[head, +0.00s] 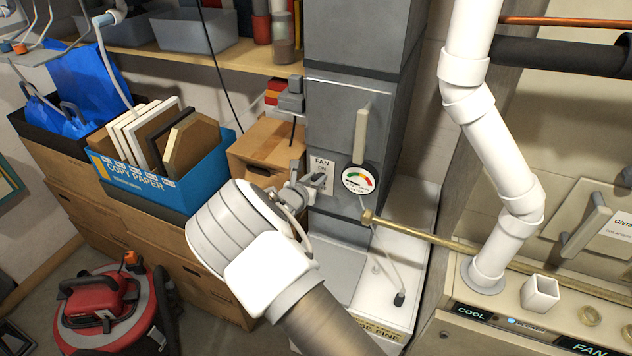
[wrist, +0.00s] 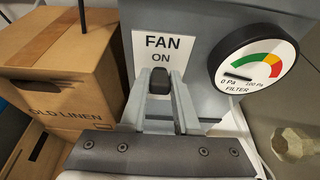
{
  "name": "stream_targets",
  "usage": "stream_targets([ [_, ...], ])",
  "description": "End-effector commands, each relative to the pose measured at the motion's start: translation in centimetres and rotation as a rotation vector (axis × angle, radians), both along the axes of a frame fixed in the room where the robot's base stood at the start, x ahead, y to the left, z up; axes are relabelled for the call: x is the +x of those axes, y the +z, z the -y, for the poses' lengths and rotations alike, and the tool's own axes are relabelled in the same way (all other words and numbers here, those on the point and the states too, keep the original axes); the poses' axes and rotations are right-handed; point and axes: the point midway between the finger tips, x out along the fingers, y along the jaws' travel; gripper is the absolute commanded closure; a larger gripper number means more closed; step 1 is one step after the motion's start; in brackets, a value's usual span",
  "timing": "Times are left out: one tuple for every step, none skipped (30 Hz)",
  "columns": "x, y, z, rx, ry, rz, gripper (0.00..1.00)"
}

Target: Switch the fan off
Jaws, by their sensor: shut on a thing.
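The fan switch (wrist: 160,78) is a small dark toggle on the grey furnace cabinet, just below a white label (wrist: 163,50) reading "FAN ON" in the wrist view. My gripper (wrist: 160,100) is at the switch, with one finger on each side of it, shut on it. The lower part of the switch is hidden between the fingers. In the head view my gripper (head: 298,182) reaches the cabinet (head: 340,120) beside the same label (head: 321,168); the switch is too small to make out there.
A round filter gauge (head: 357,179) sits just right of the switch. Cardboard boxes (head: 265,145) stand close on the left, with a blue copy paper box (head: 135,180) beyond. A brass pipe (head: 440,236) and white pipe (head: 495,150) are at right. A red vacuum (head: 105,305) stands on the floor.

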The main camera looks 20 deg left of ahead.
Motion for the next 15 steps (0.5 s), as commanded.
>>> stream_targets([
  [-0.1,-0.8,0.0,-0.003,0.000,0.020,1.00],
  [-0.1,-0.9,-0.1,-0.003,0.001,0.032,1.00],
  [-0.2,-1.1,-0.1,-0.006,0.002,0.052,1.00],
  [-0.2,-1.2,0.0,-0.007,0.002,0.067,1.00],
  [-0.2,-1.3,0.0,-0.008,0.000,0.084,1.00],
  [-0.3,-1.5,-0.1,-0.011,0.002,0.105,1.00],
  [-0.3,-1.5,-0.1,-0.012,0.002,0.124,1.00],
  [-0.3,-1.6,-0.1,-0.013,0.002,0.142,1.00],
  [-0.4,-1.7,-0.1,-0.015,0.001,0.167,1.00],
  [-0.4,-1.8,-0.1,-0.016,0.002,0.186,1.00],
  [-0.4,-1.9,-0.1,-0.018,0.002,0.205,1.00],
  [-0.5,-2.0,-0.1,-0.020,0.002,0.232,1.00],
  [-0.5,-2.1,-0.1,-0.021,0.002,0.251,1.00],
  [-0.5,-2.2,-0.1,-0.023,0.002,0.271,1.00],
  [-0.5,-2.3,-0.1,-0.024,0.001,0.298,1.00],
])
